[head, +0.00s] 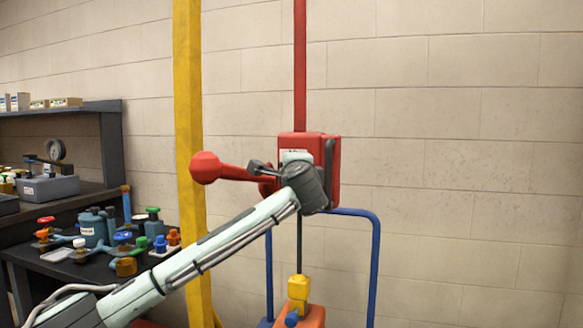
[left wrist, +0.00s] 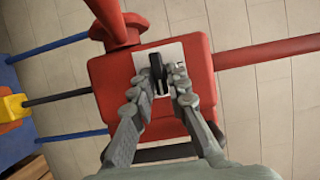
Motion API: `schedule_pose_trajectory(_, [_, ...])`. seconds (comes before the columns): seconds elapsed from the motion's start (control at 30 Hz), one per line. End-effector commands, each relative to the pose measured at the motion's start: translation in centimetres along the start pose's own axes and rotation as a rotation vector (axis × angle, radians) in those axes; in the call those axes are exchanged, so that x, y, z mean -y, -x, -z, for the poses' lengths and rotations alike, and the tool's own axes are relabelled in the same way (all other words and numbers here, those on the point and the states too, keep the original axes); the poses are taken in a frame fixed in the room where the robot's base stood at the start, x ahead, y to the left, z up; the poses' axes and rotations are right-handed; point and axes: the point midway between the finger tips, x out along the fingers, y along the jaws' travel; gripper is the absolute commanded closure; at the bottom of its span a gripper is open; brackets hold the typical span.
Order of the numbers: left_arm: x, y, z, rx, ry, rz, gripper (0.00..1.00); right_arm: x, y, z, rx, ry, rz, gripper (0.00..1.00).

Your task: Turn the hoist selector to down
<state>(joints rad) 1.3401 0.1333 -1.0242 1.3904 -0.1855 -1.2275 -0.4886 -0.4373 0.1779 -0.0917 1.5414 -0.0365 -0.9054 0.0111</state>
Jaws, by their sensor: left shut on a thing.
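The hoist is a red box (head: 328,150), and it also shows in the left wrist view (left wrist: 108,75). On its face is a pale plate (left wrist: 143,62) with a small black selector (left wrist: 157,68). My left gripper (left wrist: 160,90) is at this plate, its two grey fingers on either side of the selector and shut on it. In the head view my left gripper (head: 264,168) reaches the box's face, and my wrist hides the selector. The plate's markings are too small to read. My right gripper is in neither view.
A red lever with a round knob (head: 205,168) sticks out left of the box. A yellow post (head: 187,90) stands behind my arm. A blue frame (head: 375,250) and yellow hook block (head: 298,287) are below. A dark bench (head: 25,250) with several parts is left.

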Motion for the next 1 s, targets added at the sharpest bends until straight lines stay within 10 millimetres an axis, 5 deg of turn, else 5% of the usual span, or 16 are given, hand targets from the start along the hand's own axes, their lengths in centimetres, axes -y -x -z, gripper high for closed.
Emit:
schedule_pose_trajectory(0.07, [-0.1,0.0,-0.1,0.001,-0.001,-0.002,1.0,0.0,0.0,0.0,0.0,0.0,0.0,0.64])
schedule_pose_trajectory(0.1, [-0.1,0.0,-0.1,0.001,0.0,-0.002,0.84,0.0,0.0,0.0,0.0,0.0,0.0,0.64])
schedule_pose_trajectory(0.23, [-0.1,0.0,0.0,0.001,0.0,-0.002,0.68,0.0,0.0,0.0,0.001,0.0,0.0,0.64])
schedule_pose_trajectory(0.63, [0.0,0.8,0.1,-0.003,0.001,0.0,0.68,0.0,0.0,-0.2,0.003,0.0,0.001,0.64])
schedule_pose_trajectory(1.0, [-0.1,8.1,0.1,-0.003,0.001,-0.001,0.68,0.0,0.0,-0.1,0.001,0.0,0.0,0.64])
